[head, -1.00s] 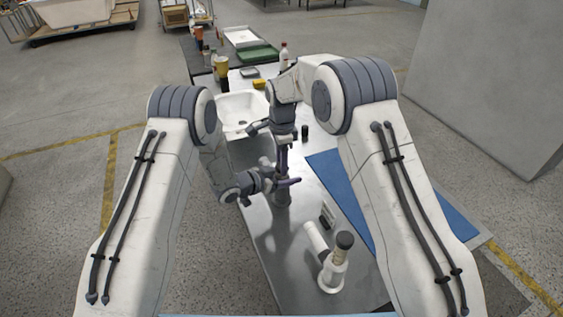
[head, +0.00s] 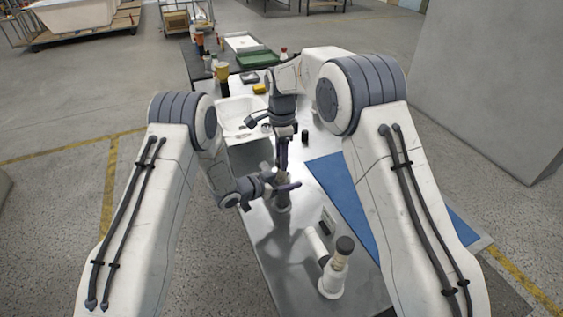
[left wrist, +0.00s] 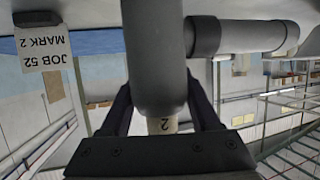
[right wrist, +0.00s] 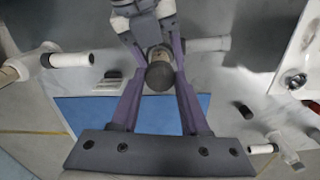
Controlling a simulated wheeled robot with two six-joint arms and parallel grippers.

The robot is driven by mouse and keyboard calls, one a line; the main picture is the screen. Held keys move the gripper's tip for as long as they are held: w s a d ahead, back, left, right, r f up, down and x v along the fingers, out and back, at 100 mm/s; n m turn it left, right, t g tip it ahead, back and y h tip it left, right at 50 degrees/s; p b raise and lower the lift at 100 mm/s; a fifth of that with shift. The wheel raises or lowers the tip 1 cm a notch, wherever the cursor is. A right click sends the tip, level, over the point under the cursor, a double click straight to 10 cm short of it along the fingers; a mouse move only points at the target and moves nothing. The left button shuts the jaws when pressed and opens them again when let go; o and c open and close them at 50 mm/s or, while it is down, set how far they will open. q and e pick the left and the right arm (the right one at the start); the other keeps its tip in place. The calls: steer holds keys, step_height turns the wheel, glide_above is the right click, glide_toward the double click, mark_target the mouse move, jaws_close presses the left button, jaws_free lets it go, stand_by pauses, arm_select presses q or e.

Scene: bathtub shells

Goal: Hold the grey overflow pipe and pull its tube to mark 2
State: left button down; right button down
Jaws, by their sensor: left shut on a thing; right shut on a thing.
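The grey overflow pipe (head: 283,203) stands upright on the metal bench in the head view, partly hidden by my grippers. In the left wrist view its thick grey body (left wrist: 155,65) has a side branch with a dark collar. My left gripper (left wrist: 163,110) is shut around the body. My right gripper (right wrist: 160,70) is shut on the tube's dark-capped end (right wrist: 159,75), above my left gripper. A card (left wrist: 43,52) reads "JOB 52 MARK 2".
A white pipe fitting with a dark cap (head: 333,275) stands on the near bench. A white basin (head: 238,112) lies behind to the left. A blue mat (head: 345,190) lies to the right. A small dark cylinder (head: 305,136) stands behind the pipe.

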steer(key=shift+c, duration=1.9)
jaws_free()
step_height(320, 180, up, 12)
arm_select(q)
steer(key=shift+c, duration=0.2)
jaws_free()
steer(key=shift+s+a, duration=0.1)
